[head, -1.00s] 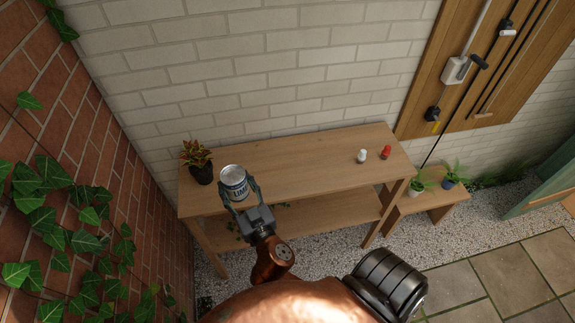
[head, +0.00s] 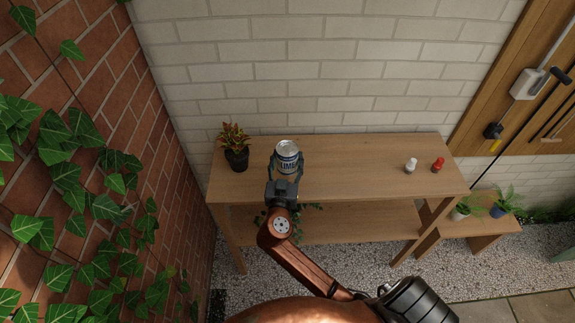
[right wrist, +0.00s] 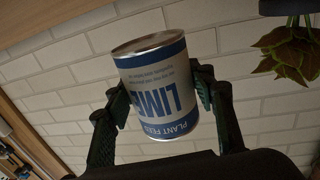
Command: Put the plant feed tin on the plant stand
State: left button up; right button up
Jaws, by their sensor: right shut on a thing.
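The plant feed tin (head: 287,153), white and blue with a metal lid, is held in my right gripper (head: 286,166) at the left part of the wooden plant stand (head: 345,180). In the right wrist view the tin (right wrist: 158,90) sits between both fingers of the gripper (right wrist: 165,105), its label reading "PLANT FEED". In the head view the tin overlaps the stand's top board; I cannot tell whether its base touches the board. My left gripper is not in view.
A potted plant (head: 236,150) with red-green leaves stands left of the tin. The top's middle is clear. A low bench (head: 470,228) with small potted plants is at right.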

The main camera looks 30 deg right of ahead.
jog(key=w+f, duration=0.1)
jog(key=w+d+f, duration=0.1)
jog(key=f, duration=0.1)
jog(key=shift+w+f, duration=0.1)
jog(key=shift+w, duration=0.15)
jog(key=shift+w+d+f+b, duration=0.15)
jog(key=shift+f+b, duration=0.1)
jog(key=shift+f, duration=0.7)
jog(key=shift+w+d+f+b, duration=0.1)
jog(key=shift+f+b, duration=0.1)
jog(key=shift+f, duration=0.7)
jog(key=shift+f, duration=0.1)
jog(key=o, duration=1.5)
jog(key=v, duration=1.2)
jog(key=shift+b, duration=0.3)
